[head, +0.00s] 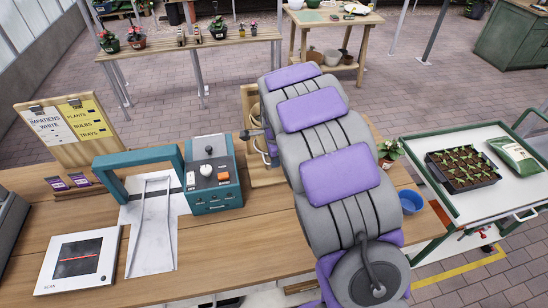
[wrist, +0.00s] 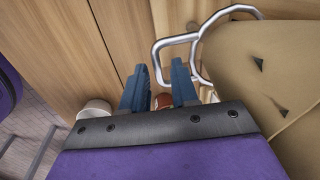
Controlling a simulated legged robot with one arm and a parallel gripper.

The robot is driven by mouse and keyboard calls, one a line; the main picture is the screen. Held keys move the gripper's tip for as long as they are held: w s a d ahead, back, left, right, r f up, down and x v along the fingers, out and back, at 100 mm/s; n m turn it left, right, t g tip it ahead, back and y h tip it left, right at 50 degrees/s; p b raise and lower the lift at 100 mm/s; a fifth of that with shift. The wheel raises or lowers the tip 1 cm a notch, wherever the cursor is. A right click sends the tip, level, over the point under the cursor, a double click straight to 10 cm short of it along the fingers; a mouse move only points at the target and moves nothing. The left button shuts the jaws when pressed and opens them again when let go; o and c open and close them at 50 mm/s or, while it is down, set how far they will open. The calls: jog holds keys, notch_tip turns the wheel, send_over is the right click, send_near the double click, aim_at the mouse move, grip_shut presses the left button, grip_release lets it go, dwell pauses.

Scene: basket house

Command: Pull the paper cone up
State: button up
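In the wrist view, a large tan, paper-like curved surface with small dark triangular marks, which looks like the paper cone (wrist: 262,85), fills the right side. Its full shape is cut off. In the head view my arm hides most of that area, and I cannot make out the cone there clearly. My gripper (wrist: 160,85) shows two blue fingers, spread apart and pointing down toward the wooden bench, left of the tan surface. I see nothing held between them. A bent metal rod loop (wrist: 172,42) runs just beyond the fingertips and beside the tan surface.
A reddish-brown round thing (wrist: 163,101) shows between the fingers, with a white cup (wrist: 95,110) to the left. On the bench (head: 240,250) stand a teal machine (head: 213,175), a wooden stand (head: 249,103) and a blue bowl (head: 411,201). A trolley (head: 470,205) is at right.

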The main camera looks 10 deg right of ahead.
jog(key=shift+o, duration=0.5)
jog(key=shift+f, duration=0.1)
notch_tip(320, 180, up, 17)
jog(key=s+p, duration=0.1)
jog(key=s, duration=0.1)
jog(key=shift+s+p, duration=0.35)
jog(key=shift+s, duration=0.05)
jog(key=s+f+n+g+b, duration=0.2)
jog(key=s+n, duration=0.6)
jog(key=s, duration=1.1)
jog(key=s+f+n+g+b, duration=0.1)
jog(key=s+f+n, duration=0.3)
jog(key=s+n, duration=0.5)
jog(key=s+b, duration=0.1)
jog(key=s, duration=1)
jog(key=shift+s+f+n+g, duration=0.15)
jog(key=shift+f+n+g, duration=0.15)
jog(key=shift+g, duration=0.1)
